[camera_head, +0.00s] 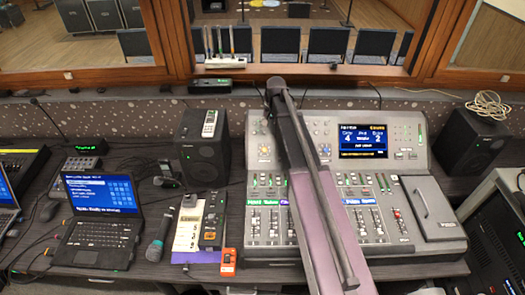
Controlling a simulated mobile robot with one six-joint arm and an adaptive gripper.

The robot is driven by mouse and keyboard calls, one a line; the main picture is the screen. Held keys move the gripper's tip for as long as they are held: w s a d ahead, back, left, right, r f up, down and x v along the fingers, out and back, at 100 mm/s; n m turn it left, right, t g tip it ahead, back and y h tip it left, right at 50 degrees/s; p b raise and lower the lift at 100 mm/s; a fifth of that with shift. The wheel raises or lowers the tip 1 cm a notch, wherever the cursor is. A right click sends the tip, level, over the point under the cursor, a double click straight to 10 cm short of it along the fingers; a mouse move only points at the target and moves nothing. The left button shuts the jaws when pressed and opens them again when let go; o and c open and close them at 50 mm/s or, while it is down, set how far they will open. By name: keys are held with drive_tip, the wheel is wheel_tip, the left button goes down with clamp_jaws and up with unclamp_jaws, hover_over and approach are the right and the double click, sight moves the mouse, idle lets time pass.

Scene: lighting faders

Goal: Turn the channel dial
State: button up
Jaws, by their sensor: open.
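The grey lighting console (437,160) stands on the desk, right of centre. It has rows of faders (365,220), small coloured knobs (264,150) at its upper left, and a lit blue display (363,141). I cannot tell which knob is the channel dial. My own arm crosses the console from the bottom edge to its back edge and hides a strip of its middle, including some controls. I cannot make out my gripper or its fingers in this view, and nothing is seen held.
A black speaker (204,158) stands left of the console, another (468,143) at its right. A window frame rises behind.

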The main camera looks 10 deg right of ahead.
sight(264, 149)
drive_tip(key=shift+w+a+f+b, duration=0.1)
drive_tip(key=shift+a+f+b, duration=0.15)
drive_tip(key=shift+f+b, duration=1.95)
drive_tip(key=shift+w+a+f+b, duration=0.15)
drive_tip(key=shift+a+f+b, duration=0.15)
drive_tip(key=shift+f+b, duration=1.8)
drive_tip(key=shift+w+a+f+b, duration=0.1)
drive_tip(key=shift+a+f+b, duration=0.15)
drive_tip(key=shift+f+b, duration=1.95)
drive_tip(key=shift+f, duration=0.1)
